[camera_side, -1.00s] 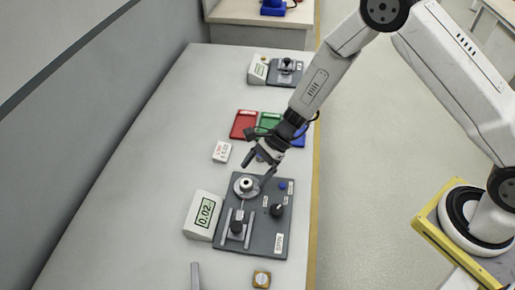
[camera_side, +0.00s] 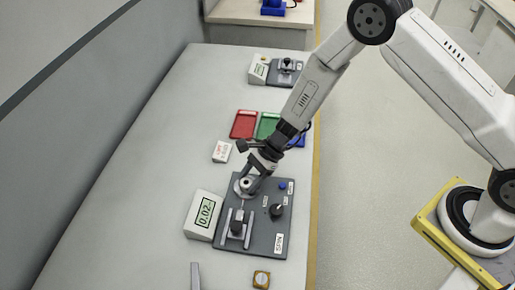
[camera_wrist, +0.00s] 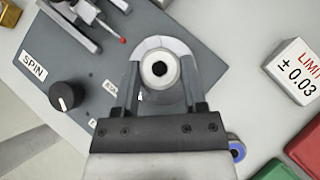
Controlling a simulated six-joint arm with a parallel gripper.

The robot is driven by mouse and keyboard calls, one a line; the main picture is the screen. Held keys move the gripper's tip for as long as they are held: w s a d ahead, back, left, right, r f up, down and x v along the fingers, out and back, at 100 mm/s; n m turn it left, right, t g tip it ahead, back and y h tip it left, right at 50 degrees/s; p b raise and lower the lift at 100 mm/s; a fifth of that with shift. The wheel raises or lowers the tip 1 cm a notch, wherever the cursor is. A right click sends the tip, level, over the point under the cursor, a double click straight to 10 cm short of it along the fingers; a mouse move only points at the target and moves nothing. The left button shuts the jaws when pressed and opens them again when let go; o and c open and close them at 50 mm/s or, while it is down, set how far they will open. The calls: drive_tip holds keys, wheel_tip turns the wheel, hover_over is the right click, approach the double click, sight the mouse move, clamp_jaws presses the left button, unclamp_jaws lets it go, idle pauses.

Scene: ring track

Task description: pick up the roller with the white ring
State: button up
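The roller with the white ring (camera_wrist: 160,46) sits on the grey gauge plate (camera_wrist: 100,62). In the side view the roller (camera_side: 246,183) is at the plate's far end, partly covered by my gripper. My gripper (camera_wrist: 160,85) is open, with one finger on each side of the roller. The fingers are low around it; whether they touch it I cannot tell.
A readout box showing 0.02 (camera_side: 204,213) stands left. A limit card block (camera_side: 222,151), a red tray (camera_side: 244,124) and a green tray (camera_side: 267,125) lie beyond.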

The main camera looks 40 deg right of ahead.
clamp_jaws()
drive_tip(key=shift+r, duration=0.2)
drive_tip(key=shift+r, duration=0.9)
drive_tip(key=s+d+r, duration=0.5)
drive_tip(key=s+r, duration=0.6)
drive_tip(key=s, duration=0.2)
